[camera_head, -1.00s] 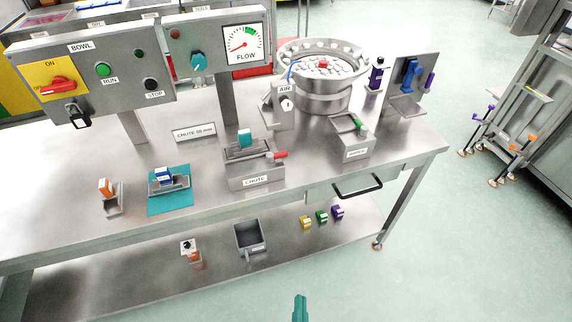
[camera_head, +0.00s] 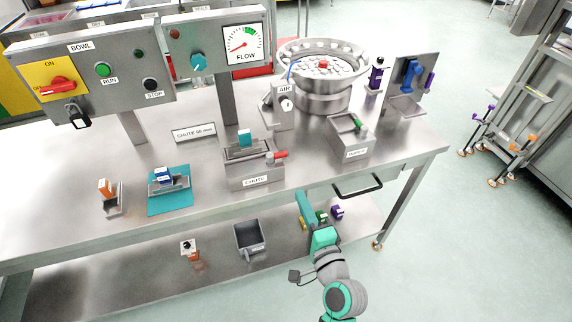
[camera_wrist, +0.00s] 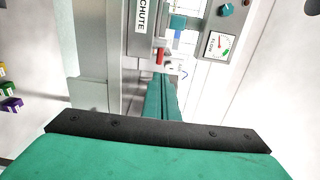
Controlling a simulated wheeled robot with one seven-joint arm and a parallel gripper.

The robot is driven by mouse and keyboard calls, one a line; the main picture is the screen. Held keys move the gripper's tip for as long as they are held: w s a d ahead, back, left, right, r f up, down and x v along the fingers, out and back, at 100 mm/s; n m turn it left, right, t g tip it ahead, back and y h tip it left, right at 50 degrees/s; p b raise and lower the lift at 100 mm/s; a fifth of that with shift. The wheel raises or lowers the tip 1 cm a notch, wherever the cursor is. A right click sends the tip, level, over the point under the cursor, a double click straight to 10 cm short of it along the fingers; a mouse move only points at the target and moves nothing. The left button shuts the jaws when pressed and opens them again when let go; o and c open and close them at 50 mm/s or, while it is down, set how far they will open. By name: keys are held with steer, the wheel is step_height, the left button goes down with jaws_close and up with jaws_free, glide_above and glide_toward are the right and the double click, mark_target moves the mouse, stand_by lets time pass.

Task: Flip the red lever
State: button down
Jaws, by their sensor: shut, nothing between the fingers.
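A short red lever (camera_head: 278,155) sticks out to the right from the grey box labelled CHUTE (camera_head: 256,178) on the steel table. The lever also shows in the wrist view as a small red piece (camera_wrist: 160,57) beyond my fingertips. My gripper (camera_head: 300,195) has teal fingers, shut and empty. In the head view it is at the table's front edge, below and slightly right of the lever, and apart from it. In the wrist view the closed fingertips (camera_wrist: 165,76) point toward the lever. A red rotary handle (camera_head: 58,87) sits on the yellow ON/OFF plate at the left.
A teal block (camera_head: 245,138) stands on top of the chute box. A labelled grey box with a green handle (camera_head: 358,126) stands to the right. A black drawer handle (camera_head: 357,186) is at the table front. The bowl feeder (camera_head: 322,85) is behind. Coloured blocks lie on the lower shelf.

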mark_target(282, 157)
stand_by(0.3)
steer(key=x, duration=1.4)
steer(key=shift+a, duration=0.1)
